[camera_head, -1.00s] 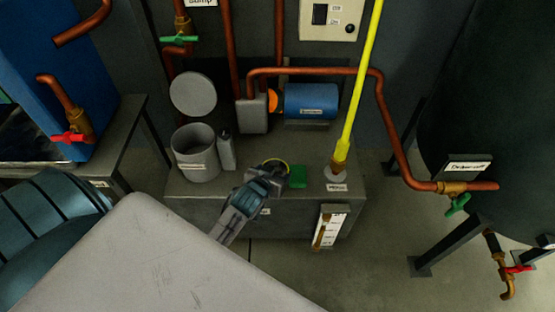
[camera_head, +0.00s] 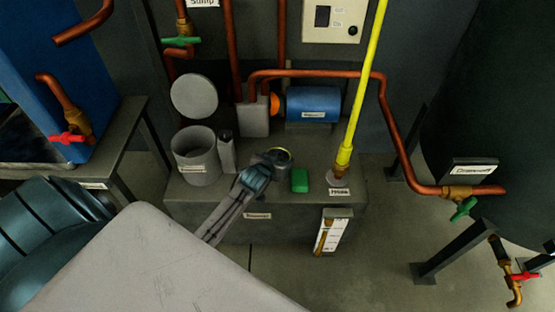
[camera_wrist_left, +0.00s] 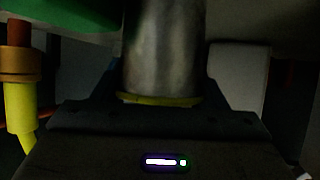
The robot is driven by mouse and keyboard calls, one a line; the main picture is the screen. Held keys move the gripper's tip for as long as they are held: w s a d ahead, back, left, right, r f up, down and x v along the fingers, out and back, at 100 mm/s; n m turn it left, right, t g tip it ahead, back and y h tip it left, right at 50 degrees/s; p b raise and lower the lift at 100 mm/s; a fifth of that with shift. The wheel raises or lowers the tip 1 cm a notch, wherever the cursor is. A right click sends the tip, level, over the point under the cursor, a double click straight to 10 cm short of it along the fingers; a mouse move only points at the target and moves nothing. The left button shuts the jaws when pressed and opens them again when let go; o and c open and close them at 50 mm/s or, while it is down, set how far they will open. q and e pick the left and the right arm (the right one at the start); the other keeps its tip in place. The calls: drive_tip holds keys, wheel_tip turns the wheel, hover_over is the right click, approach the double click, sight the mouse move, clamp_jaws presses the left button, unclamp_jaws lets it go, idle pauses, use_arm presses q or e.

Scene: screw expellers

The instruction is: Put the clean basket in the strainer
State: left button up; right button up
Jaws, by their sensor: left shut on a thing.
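The clean basket is probably the grey metal cylinder (camera_wrist_left: 162,50) with a yellow rim in the left wrist view, between my left gripper's fingers. In the head view only its yellow-rimmed round end (camera_head: 284,153) shows at my left gripper (camera_head: 277,159); most of it is hidden. My left gripper is shut on it, over the back of the grey bench, left of the green block. The strainer, probably the open grey pot (camera_head: 196,172), stands to the left on the bench. Its round lid (camera_head: 194,96) is raised behind it. My right gripper is out of view.
A narrow grey cylinder (camera_head: 227,153) stands beside the pot. The green block (camera_head: 300,181) and a yellow pipe (camera_head: 354,125) are right of my gripper. A blue motor (camera_head: 312,102) and copper pipes (camera_head: 330,72) are behind. The grey bench (camera_head: 210,195) has bare room in front.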

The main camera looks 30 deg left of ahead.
use_arm(q)
drive_tip(key=shift+f, duration=0.1)
drive_tip(key=o, duration=1)
